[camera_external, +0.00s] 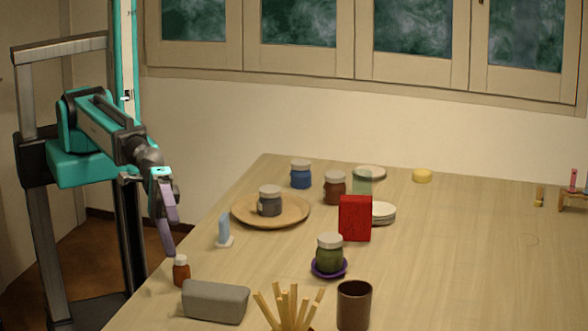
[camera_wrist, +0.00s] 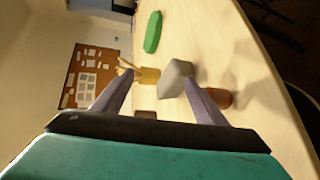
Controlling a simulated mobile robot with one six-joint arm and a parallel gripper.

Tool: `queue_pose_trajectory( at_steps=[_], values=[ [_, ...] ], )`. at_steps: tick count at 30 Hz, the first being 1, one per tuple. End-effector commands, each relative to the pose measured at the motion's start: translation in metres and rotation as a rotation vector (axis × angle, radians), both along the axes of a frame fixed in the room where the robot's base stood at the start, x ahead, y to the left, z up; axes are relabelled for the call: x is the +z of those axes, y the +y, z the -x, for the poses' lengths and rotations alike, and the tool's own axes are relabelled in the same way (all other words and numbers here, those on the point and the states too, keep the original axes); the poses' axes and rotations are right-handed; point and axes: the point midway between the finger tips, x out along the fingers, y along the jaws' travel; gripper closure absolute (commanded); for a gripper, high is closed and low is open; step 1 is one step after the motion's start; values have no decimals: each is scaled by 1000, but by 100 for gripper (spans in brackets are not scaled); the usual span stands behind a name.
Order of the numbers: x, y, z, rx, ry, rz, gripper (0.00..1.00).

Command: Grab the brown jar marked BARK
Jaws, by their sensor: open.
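A brown jar (camera_external: 335,188) with a pale lid stands toward the back of the table, left of centre; I cannot read any marking on it. Blue (camera_external: 301,175), dark grey (camera_external: 269,202) and green (camera_external: 329,255) lidded jars also stand on the table. My gripper (camera_external: 171,238) is off the table's left edge, well left of the brown jar, pointing down. In the wrist view my gripper (camera_wrist: 154,84) is open with nothing held. I cannot make out the brown jar in the wrist view.
The grey jar rests on a wooden plate (camera_external: 240,213). A small brown bottle (camera_external: 181,271) and grey block (camera_external: 215,301) are near the left edge. The right side is mostly clear.

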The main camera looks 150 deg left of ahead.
Motion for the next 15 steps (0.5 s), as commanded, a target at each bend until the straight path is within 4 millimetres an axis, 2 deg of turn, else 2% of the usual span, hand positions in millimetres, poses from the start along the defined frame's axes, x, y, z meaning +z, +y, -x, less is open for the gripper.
queue_pose_trajectory(
  at_steps=[1,8,15],
  values=[
    [3,26,-1,58,-11,37,34],
    [-1,128,8,289,-50,189,34],
    [-1,236,35,523,-137,353,34]
  ],
)
